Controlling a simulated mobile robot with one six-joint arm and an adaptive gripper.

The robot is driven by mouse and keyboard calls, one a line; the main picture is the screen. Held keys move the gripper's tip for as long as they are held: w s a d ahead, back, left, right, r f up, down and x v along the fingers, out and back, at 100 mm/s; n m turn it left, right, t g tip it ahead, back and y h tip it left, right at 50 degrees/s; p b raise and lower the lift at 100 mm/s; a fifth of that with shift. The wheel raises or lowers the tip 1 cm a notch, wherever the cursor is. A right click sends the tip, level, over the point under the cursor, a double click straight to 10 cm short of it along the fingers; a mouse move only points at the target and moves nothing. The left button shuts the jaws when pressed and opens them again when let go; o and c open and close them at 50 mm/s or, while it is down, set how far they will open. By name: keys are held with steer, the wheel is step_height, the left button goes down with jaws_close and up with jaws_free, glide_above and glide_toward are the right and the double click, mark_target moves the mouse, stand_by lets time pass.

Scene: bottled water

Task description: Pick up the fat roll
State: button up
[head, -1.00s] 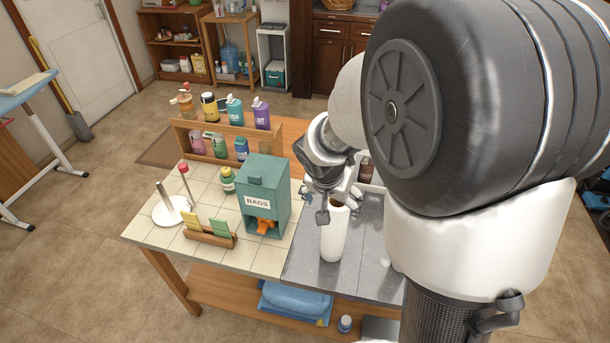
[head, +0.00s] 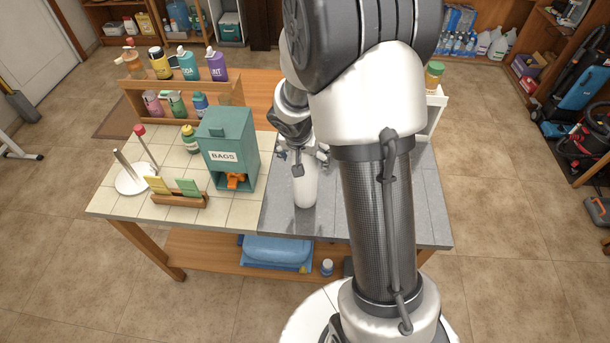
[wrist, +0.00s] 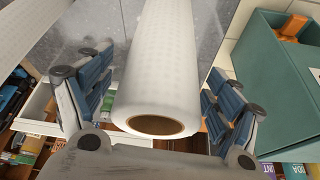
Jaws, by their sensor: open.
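The fat roll is a thick white paper roll (head: 306,192) standing upright on the grey part of the worktop. In the wrist view the roll (wrist: 168,65) shows its brown cardboard core at the near end. My gripper (head: 308,160) is at the top of the roll. In the wrist view the open fingers (wrist: 158,100) with blue pads stand on either side of the roll's upper end, with gaps between pads and paper. A second white, textured surface (wrist: 30,22) shows at the wrist view's upper left, cut off by the frame. My arm hides part of the worktop.
A green bags box (head: 228,145) stands close left of the roll. Further left are a card holder (head: 180,200), an upright stand (head: 132,180) and a small green bottle (head: 190,140). A wooden rack (head: 180,102) with several bottles is behind. A white container (head: 434,112) is at right.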

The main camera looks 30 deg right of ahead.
steer(key=shift+c, duration=0.4)
steer(key=c, duration=1.5)
